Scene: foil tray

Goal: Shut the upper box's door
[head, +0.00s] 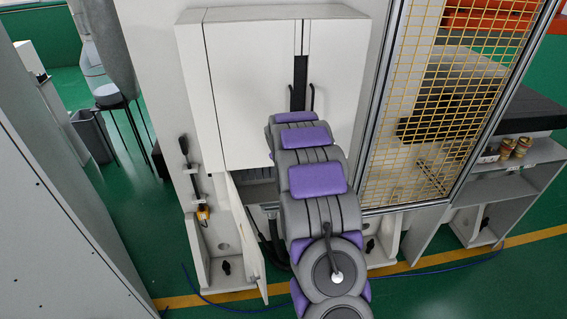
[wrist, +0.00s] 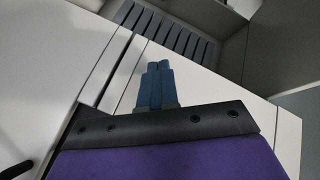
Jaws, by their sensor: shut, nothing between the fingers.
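The upper box (head: 215,80) is a white cabinet at top centre in the head view. Its wide left door panel (head: 252,95) and narrower right door panel (head: 338,65) look nearly flush. A dark strip (head: 298,80) lies between them; I cannot tell whether it is an open gap. Dark handles (head: 312,98) stand near it. My arm covers the box's lower right, and my gripper is hidden there. In the wrist view my gripper (wrist: 158,68) has its blue fingers together and empty, in front of a white panel (wrist: 205,88). Contact with it is unclear.
Below, a narrow white lower door (head: 245,235) stands open. A yellow mesh panel (head: 425,95) in a metal frame is close on the right. A large grey panel (head: 60,220) fills the left front. Slats (wrist: 165,30) show in the wrist view.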

